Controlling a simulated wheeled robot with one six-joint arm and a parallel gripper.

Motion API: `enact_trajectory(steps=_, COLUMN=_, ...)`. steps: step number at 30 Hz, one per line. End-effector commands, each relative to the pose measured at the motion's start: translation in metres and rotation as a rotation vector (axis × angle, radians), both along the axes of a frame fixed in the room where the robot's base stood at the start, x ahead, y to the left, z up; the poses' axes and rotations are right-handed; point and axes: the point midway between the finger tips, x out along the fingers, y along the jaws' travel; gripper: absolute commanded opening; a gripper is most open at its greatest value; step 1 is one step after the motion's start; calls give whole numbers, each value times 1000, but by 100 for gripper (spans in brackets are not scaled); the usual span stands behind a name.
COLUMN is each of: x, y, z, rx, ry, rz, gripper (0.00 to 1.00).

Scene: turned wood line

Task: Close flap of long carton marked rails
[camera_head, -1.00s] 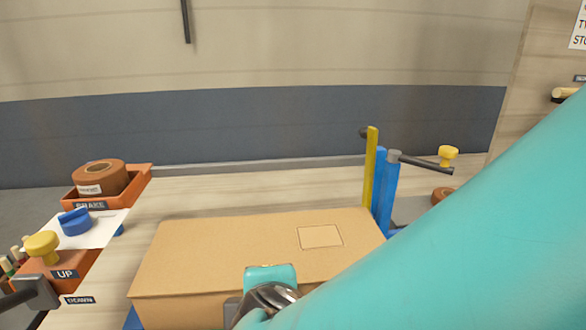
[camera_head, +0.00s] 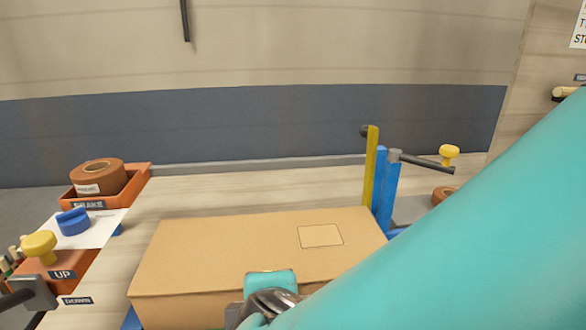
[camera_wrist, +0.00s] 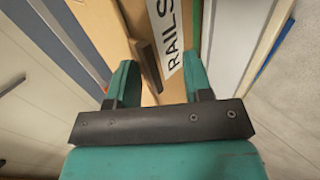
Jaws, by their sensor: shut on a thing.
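The long carton (camera_head: 190,309) lies across the bench in front of me. Its top flap (camera_head: 210,255) looks flat over the top, with a pale rectangular outline on it. My gripper (camera_head: 270,284) is at the carton's near front edge, partly hidden by my arm. In the wrist view, my gripper's two teal fingers (camera_wrist: 160,78) stand either side of brown cardboard, shut on what looks like the flap's edge. A white label reading RAILS (camera_wrist: 173,38) shows between the fingers. The exact contact is hidden.
Blue posts (camera_head: 386,190) and a yellow upright (camera_head: 370,165) stand at the carton's right end. Bare bench shows behind the carton.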

Motion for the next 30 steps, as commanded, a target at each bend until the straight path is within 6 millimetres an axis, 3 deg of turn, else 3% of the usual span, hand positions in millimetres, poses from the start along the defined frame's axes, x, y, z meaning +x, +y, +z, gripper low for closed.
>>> enact_trajectory(steps=1, x=-2, y=-4, z=-10, rx=-21, ry=19, rz=-2, gripper=31)
enact_trajectory(steps=21, x=-3, y=-4, z=-10, rx=-20, ry=19, rz=-2, gripper=31)
enact_trajectory(steps=30, x=-3, y=-4, z=13, rx=-20, ry=17, rz=-2, gripper=31)
